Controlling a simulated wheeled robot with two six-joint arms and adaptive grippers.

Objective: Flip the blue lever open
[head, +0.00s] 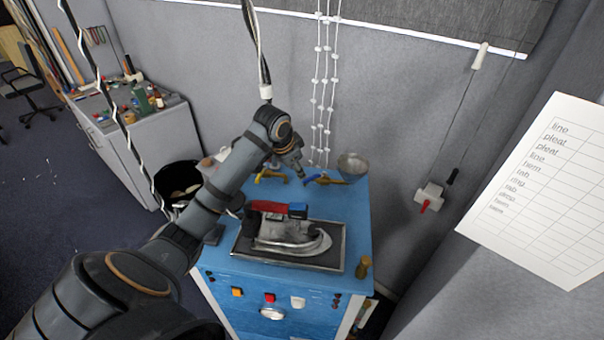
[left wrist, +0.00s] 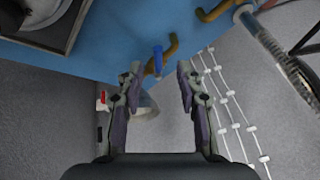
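The blue lever (head: 311,179) sits on a brass tap at the back of the blue cabinet (head: 345,213). In the left wrist view the blue lever (left wrist: 158,59) shows upright in the picture, beside the curved brass pipe (left wrist: 171,46). My left gripper (head: 298,172) reaches over the cabinet's back edge, just above and beside the lever. In the left wrist view its two fingers (left wrist: 158,72) are apart, with the lever in line with the gap between them. I see no clear contact, and the exact depth is hard to judge. My right gripper is in neither view.
A second tap with a yellow lever (head: 268,174) is left of the blue one. A metal bowl (head: 353,164) is to its right. An iron (head: 290,238) rests on a tray (head: 250,262) in front. White beaded cords (head: 322,100) hang behind.

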